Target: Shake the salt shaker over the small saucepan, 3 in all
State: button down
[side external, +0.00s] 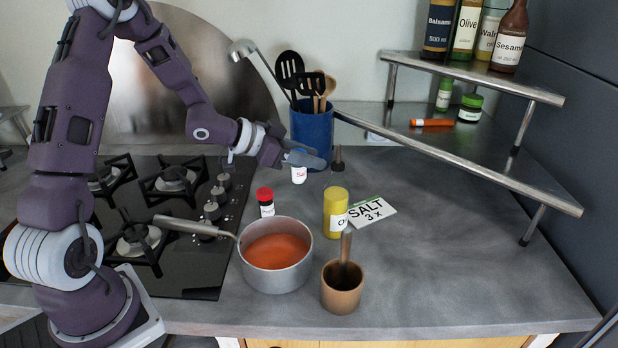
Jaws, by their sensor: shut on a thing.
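The salt shaker (299,175) is small and white with a label of which "Sa" shows. It looks upright, and its top is hidden by my gripper (300,160), which is shut on it. I cannot tell if its base touches the counter. The small saucepan (278,283) stands nearer the camera, below and left of the shaker in the picture. It holds orange-red liquid, and its handle points left over the hob. The shaker is not over the pan. A white card (372,211) reading "SALT 3 x" lies to the right.
A red-capped jar (266,203) stands just behind the saucepan. A yellow container (336,212) and a brown mortar with pestle (342,290) stand to its right. A blue utensil pot (311,138) is behind my gripper. A metal shelf (450,150) with bottles occupies the right. The right front counter is clear.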

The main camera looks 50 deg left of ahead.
jog(key=s+d+r+n+g+h, duration=0.1)
jog(key=s+d+n+g+h, duration=0.2)
jog(key=s+h, duration=0.4)
jog(key=s+d+r+n+g+h, duration=0.2)
jog(key=s+d+n+g+h, duration=0.2)
jog(key=s, duration=0.7)
jog(key=d+n+h, duration=0.2)
jog(key=h, duration=0.1)
jog(key=shift+s+d+n, duration=0.2)
jog(key=shift+d+n, duration=0.05)
jog(key=shift+n, duration=0.15)
jog(key=shift+r, duration=0.1)
